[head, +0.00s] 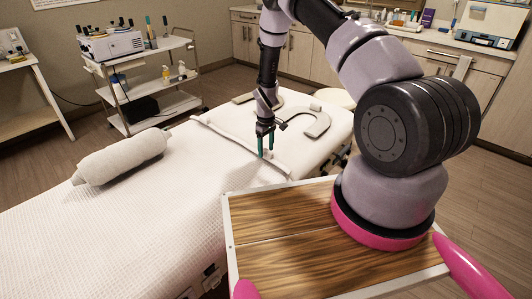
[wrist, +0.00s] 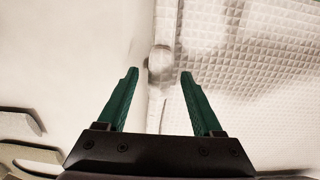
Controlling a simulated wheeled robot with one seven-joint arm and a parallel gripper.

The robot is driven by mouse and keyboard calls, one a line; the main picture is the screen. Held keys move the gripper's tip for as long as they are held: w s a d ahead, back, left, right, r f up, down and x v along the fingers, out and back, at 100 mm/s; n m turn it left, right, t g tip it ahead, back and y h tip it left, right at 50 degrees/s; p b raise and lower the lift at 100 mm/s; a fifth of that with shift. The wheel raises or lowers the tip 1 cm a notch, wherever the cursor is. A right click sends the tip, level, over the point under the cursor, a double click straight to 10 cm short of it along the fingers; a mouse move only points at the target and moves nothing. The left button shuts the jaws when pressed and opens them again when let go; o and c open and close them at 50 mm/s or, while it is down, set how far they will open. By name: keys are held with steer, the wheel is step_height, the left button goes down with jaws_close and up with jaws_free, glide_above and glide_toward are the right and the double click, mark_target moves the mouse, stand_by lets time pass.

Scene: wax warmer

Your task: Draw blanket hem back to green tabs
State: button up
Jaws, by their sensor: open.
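A white waffle-textured blanket (head: 150,205) covers the near and left part of the treatment bed. Its hem (head: 235,141) runs across the bed as a raised pale band. In the wrist view the blanket (wrist: 250,60) lies on the right, with smooth sheet on the left. A small pale lump (wrist: 160,58) sits on the hem line just beyond my fingertips. My gripper (head: 265,153) points down at the hem's near half; its green fingers are open, one on each side of the hem line in the wrist view (wrist: 158,75). Contact is unclear. I cannot make out any green tabs.
A rolled white towel (head: 122,157) lies on the blanket at left. A grey U-shaped face cradle (head: 318,124) lies beyond the hem. A white trolley (head: 150,105) stands behind the bed. My wood-topped base (head: 275,240) is close to the bed's near side.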

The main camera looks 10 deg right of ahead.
steer(key=shift+f, duration=1.05)
jaws_close()
stand_by(0.7)
